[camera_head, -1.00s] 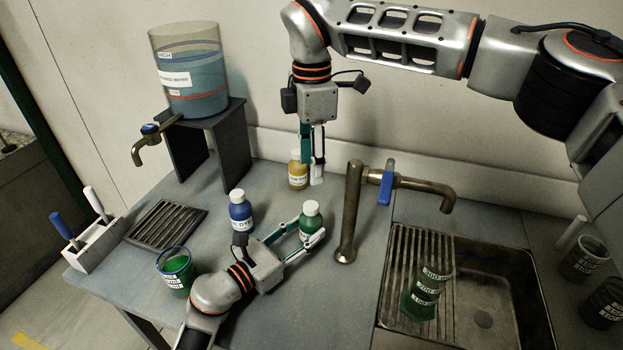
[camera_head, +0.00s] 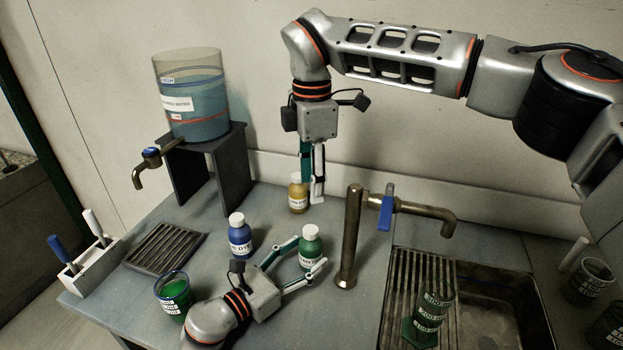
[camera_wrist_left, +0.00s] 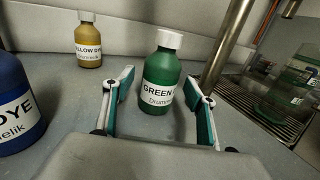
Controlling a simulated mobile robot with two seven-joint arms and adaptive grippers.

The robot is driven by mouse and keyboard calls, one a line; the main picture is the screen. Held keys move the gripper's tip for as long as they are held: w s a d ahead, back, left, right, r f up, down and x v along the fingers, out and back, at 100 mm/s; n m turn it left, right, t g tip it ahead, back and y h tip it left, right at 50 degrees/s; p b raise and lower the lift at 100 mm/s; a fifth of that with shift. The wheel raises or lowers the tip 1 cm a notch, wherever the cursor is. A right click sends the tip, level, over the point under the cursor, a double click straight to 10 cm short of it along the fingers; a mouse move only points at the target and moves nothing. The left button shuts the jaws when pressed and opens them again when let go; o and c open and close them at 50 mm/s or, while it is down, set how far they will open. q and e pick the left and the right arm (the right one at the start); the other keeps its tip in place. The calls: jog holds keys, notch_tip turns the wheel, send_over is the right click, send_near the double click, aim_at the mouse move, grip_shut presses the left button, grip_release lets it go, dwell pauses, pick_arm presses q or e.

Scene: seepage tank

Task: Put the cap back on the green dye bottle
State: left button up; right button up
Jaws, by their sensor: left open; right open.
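The green dye bottle (camera_head: 311,252) stands upright on the bench, with a white cap (camera_head: 309,231) sitting on its top. In the left wrist view the bottle (camera_wrist_left: 160,85) and its cap (camera_wrist_left: 169,39) are directly ahead. How tightly the cap sits cannot be told. My left gripper (camera_head: 311,253) is open, with its fingers on either side of the bottle's lower body. In the wrist view there is a gap beside each finger. My right gripper (camera_head: 312,192) is open, pointing down beside the yellow dye bottle (camera_head: 298,198).
A blue dye bottle (camera_head: 240,240) stands left of the green one, both capped. A beaker of green liquid (camera_head: 174,297) is near my left arm. The bronze faucet (camera_head: 350,235) rises close on the right, before the sink (camera_head: 490,290) holding a green-tinted cylinder (camera_head: 432,318).

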pick_arm(q)
jog(key=v, duration=1.1)
jog(key=shift+s+a, duration=0.15)
jog(key=shift+a, duration=0.05)
